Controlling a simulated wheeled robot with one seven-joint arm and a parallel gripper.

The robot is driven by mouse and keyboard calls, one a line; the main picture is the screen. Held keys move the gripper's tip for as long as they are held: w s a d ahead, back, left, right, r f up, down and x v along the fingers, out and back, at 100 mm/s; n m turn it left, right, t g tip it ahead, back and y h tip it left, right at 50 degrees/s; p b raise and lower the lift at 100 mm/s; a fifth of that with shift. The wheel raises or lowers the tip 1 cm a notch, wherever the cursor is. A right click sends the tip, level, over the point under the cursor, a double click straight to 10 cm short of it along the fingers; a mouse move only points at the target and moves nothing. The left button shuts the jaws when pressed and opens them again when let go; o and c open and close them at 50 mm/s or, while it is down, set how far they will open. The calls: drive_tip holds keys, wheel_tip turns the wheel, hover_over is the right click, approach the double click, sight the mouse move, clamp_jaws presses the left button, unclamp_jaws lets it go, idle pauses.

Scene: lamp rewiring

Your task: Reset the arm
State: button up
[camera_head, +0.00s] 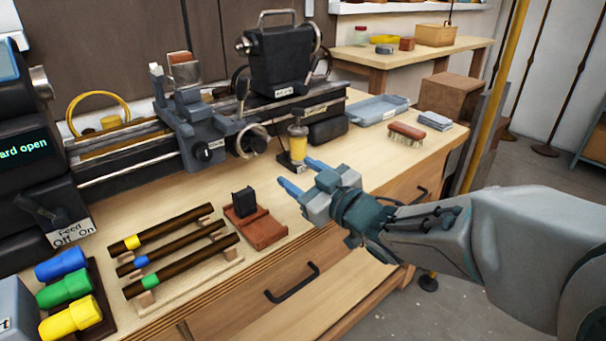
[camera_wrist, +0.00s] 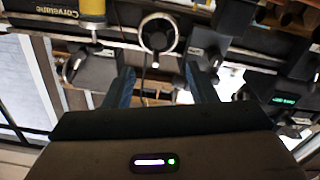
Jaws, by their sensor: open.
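My gripper (camera_head: 302,178) is open and empty, held above the front part of the workbench in the head view. Its two blue fingers point left, toward the lathe. In the wrist view the two fingers (camera_wrist: 157,92) stand apart with nothing between them. My arm comes in from the right of the head view. A yellow bottle (camera_head: 298,141) on a dark base stands just behind the fingertips, and a yellow body also shows at the top left of the wrist view (camera_wrist: 92,10).
A lathe (camera_head: 207,135) runs along the back of the bench. Dark rods (camera_head: 180,248) with coloured bands, coloured handles (camera_head: 70,319) and a brown block (camera_head: 254,231) lie at front left. A blue tray (camera_head: 378,110), brush (camera_head: 406,131) and grey cloths (camera_head: 435,120) lie at right. A drawer below is open.

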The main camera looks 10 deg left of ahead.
drive_tip(key=d+r+m+h+p, duration=0.3)
drive_tip(key=d+m+h+p, duration=0.75)
drive_tip(key=d, duration=0.65)
drive_tip(key=s+d+r+m+g+h+p, duration=0.1)
drive_tip(key=s+d+g+p, duration=0.2)
drive_tip(key=s, duration=0.5)
drive_tip(key=s+d+r+m+g+h+p, duration=0.1)
drive_tip(key=s+d+g+p, duration=0.3)
drive_tip(key=s, duration=0.5)
drive_tip(key=shift+s+m+g+h, duration=0.35)
drive_tip(key=shift+g+h, duration=0.3)
drive_tip(key=shift+g, duration=0.25)
